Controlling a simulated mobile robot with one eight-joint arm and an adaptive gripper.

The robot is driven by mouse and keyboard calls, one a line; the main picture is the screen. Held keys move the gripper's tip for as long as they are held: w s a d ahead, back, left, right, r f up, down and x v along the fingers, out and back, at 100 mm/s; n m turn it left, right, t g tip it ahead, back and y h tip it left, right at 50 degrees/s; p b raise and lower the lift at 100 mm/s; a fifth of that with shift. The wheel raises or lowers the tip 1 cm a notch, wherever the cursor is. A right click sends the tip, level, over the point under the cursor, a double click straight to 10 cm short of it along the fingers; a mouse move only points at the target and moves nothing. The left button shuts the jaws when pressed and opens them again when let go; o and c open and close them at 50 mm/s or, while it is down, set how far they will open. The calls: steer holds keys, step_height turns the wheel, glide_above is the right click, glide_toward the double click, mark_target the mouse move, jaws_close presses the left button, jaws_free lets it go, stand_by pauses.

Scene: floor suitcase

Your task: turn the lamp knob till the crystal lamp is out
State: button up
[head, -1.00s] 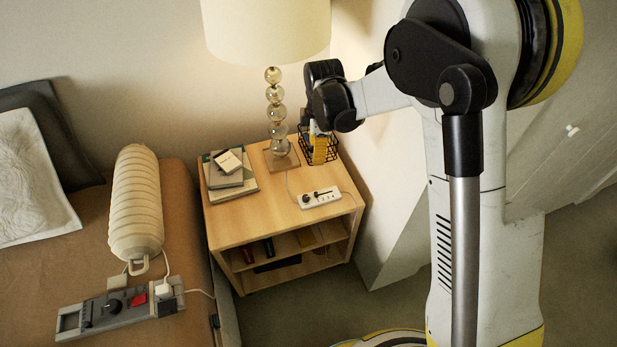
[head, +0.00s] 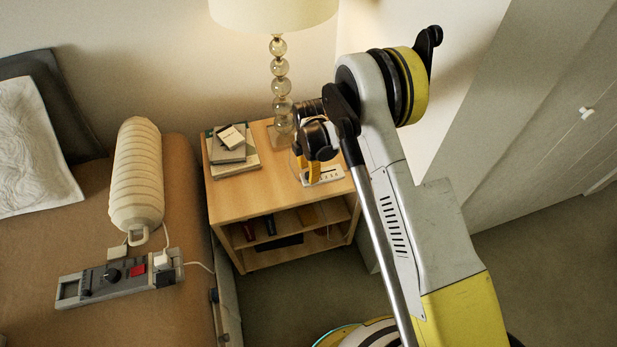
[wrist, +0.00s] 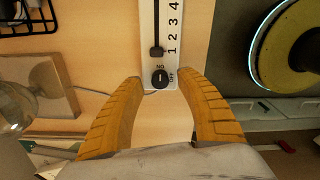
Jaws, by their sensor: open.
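The crystal lamp (head: 281,68), a stack of clear balls under a cream shade (head: 272,12), stands at the back of the nightstand; its shade looks bright and warm. A white control strip (head: 328,175) lies on the nightstand, partly hidden by my arm. In the wrist view the strip (wrist: 170,14) has a slider (wrist: 156,50), numbers and a black round knob (wrist: 160,78) beside ON/OFF marks. My gripper (wrist: 161,80) is open, its yellow fingers on either side of the knob. In the head view my gripper (head: 308,177) is over the strip.
The nightstand (head: 232,198) carries books (head: 232,160) at left. A black wire basket (wrist: 28,18) is close by in the wrist view. A grey panel (head: 120,278) with a black knob and red switch lies on the bed beside a white ribbed lantern (head: 138,175).

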steer(key=shift+f, duration=0.65)
jaws_close()
steer(key=shift+m, duration=0.3)
steer(key=m, duration=0.4)
steer(key=shift+m, duration=2)
